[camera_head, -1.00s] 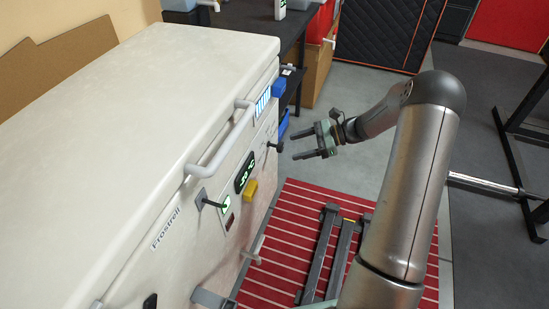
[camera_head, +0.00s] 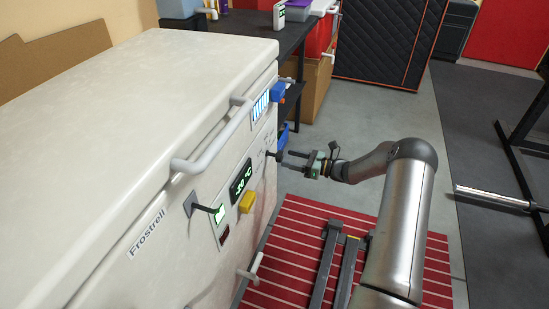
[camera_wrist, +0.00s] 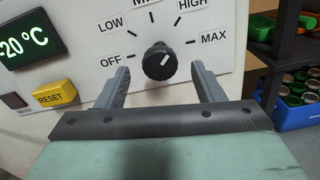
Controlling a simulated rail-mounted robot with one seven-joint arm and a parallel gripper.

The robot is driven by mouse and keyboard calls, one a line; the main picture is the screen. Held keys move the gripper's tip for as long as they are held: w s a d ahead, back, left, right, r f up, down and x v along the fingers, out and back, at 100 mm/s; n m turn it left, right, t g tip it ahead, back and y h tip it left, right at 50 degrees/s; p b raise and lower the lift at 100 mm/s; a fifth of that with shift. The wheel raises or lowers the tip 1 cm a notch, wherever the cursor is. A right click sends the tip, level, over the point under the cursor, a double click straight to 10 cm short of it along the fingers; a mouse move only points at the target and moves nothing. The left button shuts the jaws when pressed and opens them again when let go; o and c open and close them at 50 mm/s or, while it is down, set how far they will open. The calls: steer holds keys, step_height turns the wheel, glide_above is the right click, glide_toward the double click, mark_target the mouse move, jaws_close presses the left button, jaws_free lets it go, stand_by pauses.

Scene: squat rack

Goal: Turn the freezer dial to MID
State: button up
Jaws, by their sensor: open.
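The freezer dial (camera_wrist: 157,63) is a black ribbed knob on the white front panel in the wrist view. Its white mark slants up and right, toward the HIGH side of the scale. The labels OFF, LOW, HIGH and MAX are readable; the one at the top middle is cut off. My gripper (camera_wrist: 159,68) is open, one finger on each side of the dial with gaps showing. In the head view, my gripper (camera_head: 281,160) is at the freezer's front, its tips by the small dark dial (camera_head: 269,154). Whether the fingers reach past its face is unclear.
The freezer (camera_head: 120,110) has a grey lid handle (camera_head: 215,140). A display reading -20 °C (camera_wrist: 30,35) and a yellow RESET button (camera_wrist: 55,94) are left of the dial. A blue bin (camera_wrist: 295,110) is at right. A red striped mat (camera_head: 290,235) lies below.

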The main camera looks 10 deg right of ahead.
mark_target(274, 154)
steer(key=b+x, duration=0.1)
steer(key=x, duration=0.6)
steer(key=c, duration=1)
steer(key=shift+d+n, duration=0.1)
steer(key=shift+n, duration=0.2)
steer(key=n+b, duration=0.1)
steer(key=n, duration=0.2)
steer(key=shift+s+n, duration=0.1)
steer(key=shift+n, duration=0.2)
steer(key=shift+n+b, duration=0.7)
steer(key=shift+n, duration=1.6)
